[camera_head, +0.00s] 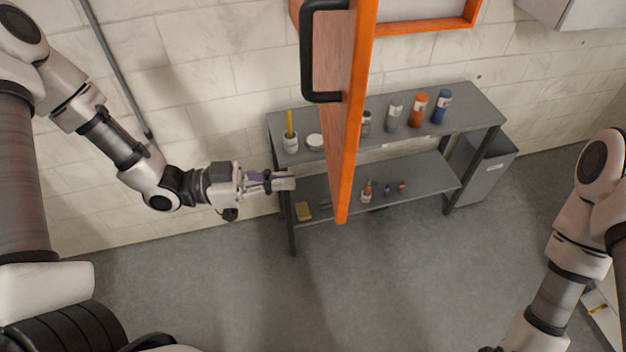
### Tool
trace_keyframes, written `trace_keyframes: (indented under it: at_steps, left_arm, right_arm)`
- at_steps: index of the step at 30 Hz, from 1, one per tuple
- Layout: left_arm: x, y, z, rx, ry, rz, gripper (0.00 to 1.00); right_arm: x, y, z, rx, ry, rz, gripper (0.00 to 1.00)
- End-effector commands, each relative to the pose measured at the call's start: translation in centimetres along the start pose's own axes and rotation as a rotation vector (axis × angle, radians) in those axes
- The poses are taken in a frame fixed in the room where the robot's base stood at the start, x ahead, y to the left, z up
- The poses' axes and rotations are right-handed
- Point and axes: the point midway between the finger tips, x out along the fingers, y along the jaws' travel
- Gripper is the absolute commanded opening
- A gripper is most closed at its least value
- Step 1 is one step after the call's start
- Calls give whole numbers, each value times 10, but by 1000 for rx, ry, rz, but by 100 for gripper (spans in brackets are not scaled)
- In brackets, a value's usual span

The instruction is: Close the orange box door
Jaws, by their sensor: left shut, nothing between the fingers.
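The orange box door (361,95) stands wide open and is seen nearly edge-on, with its wooden-looking face to the left. A black handle (309,60) is on that left face. The orange box (440,24) is on the wall at the top, and part of its opening is hidden behind the door. My left gripper (284,181) is shut and empty, left of the door's lower end and apart from it in the picture. My right arm comes in from the right, and its gripper is at or past the bottom edge, so its fingers are not seen.
A grey two-level shelf (470,114) stands against the wall below the box. It carries a white cup (290,143), an orange bottle (418,109), a blue bottle (441,106) and a yellow sponge (303,211). A grey bin (487,165) stands at its right. The floor in front is clear.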

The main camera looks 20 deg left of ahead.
Motion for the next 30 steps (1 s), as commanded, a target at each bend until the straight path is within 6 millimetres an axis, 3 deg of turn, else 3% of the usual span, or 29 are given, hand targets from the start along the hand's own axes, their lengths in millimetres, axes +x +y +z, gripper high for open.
trace_keyframes:
  at_steps: [6,12,30]
  left_arm:
    - [34,1,-1,0,-6,6,0]
    - [54,0,-2,2,-3,2,0]
    - [62,-2,1,2,-1,-14,0]
  right_arm:
    - [-8,0,0,0,1,0,0]
    - [-14,0,0,0,1,0,0]
    - [-9,0,0,0,0,0,0]
